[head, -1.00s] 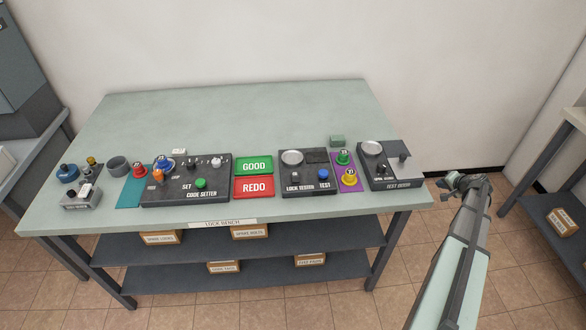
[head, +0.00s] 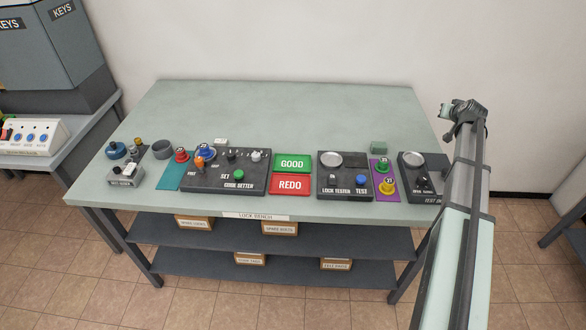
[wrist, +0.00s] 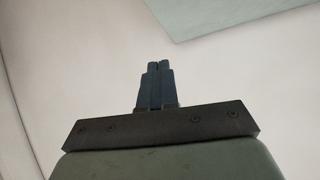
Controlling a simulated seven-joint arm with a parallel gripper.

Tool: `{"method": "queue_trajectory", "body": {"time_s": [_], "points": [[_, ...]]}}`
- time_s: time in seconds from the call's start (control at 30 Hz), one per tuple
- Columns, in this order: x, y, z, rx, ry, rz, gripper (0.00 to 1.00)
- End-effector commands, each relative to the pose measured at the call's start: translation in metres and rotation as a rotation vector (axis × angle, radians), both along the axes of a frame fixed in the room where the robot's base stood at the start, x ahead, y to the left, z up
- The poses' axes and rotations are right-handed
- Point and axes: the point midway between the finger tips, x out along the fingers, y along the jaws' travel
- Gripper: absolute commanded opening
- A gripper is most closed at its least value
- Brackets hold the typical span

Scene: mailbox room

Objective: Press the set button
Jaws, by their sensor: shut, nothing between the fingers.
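The code setter (head: 215,181) is a dark panel on the lock bench, left of the middle in the head view. Its green button (head: 238,174) sits beside the word SET, near the panel's lower right part. Nothing covers it. My gripper (head: 447,110) is raised near the bench's right edge, far to the right of the code setter and apart from it. In the wrist view my gripper (wrist: 154,66) is shut and empty, with the pale wall behind it and a corner of the green bench top at the upper right.
Green GOOD (head: 292,163) and red REDO (head: 290,184) pads lie right of the code setter. The lock tester (head: 346,188) with a blue TEST button stands beyond them. A teal mat (head: 170,178) with a red lock lies to its left. The bench's back half (head: 285,110) is clear.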

Motion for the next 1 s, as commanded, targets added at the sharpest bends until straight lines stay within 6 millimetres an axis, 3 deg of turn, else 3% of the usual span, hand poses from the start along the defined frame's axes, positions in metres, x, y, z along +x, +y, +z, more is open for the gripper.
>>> {"method": "queue_trajectory", "body": {"time_s": [0.03, 0.2, 0.5, 1.0], "points": [[0.008, 0.018, 0.013, -0.038, -0.009, 0.033, 0.0], [0.028, 0.071, 0.052, -0.162, -0.037, 0.128, 0.0], [0.052, 0.166, 0.12, -0.379, -0.099, 0.283, 0.0], [0.056, 0.329, 0.236, -0.727, -0.235, 0.501, 0.0]]}}
